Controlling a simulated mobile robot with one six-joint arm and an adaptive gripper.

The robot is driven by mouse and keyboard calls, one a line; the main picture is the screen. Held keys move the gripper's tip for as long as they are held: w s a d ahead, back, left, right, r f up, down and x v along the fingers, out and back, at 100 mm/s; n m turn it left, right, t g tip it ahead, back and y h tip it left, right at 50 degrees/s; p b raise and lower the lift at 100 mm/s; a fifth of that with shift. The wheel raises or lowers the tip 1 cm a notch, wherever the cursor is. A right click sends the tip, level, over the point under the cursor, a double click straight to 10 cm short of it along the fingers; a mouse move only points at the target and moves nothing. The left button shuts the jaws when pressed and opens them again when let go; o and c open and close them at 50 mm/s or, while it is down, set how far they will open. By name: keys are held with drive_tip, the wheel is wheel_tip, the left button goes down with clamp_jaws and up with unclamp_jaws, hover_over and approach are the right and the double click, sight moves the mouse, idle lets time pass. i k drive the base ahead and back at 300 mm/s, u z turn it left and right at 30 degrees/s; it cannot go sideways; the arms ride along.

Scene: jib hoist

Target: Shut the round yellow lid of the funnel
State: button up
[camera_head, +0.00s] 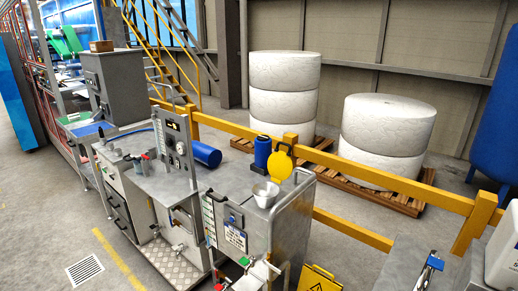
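The funnel (265,194) is a pale round bowl on top of the grey metal cabinet in the middle of the head view. Its round yellow lid (280,163) stands open, roughly upright, behind and to the right of the funnel's mouth. The hinge is too small to make out. My gripper is not in view, and nothing is seen touching the lid.
A dark blue canister (262,152) stands just left of the lid. A curved metal handrail (301,174) rises right of the funnel. A yellow barrier (340,166) runs behind the cabinet. A yellow warning sign (319,280) stands on the floor at the cabinet's right.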

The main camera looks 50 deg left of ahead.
sight(280, 164)
drive_tip(key=z, duration=0.25)
drive_tip(key=k, duration=0.1)
drive_tip(key=u, duration=2.05)
drive_tip(key=k, duration=0.95)
drive_tip(key=z, duration=0.15)
drive_tip(key=i, duration=0.75)
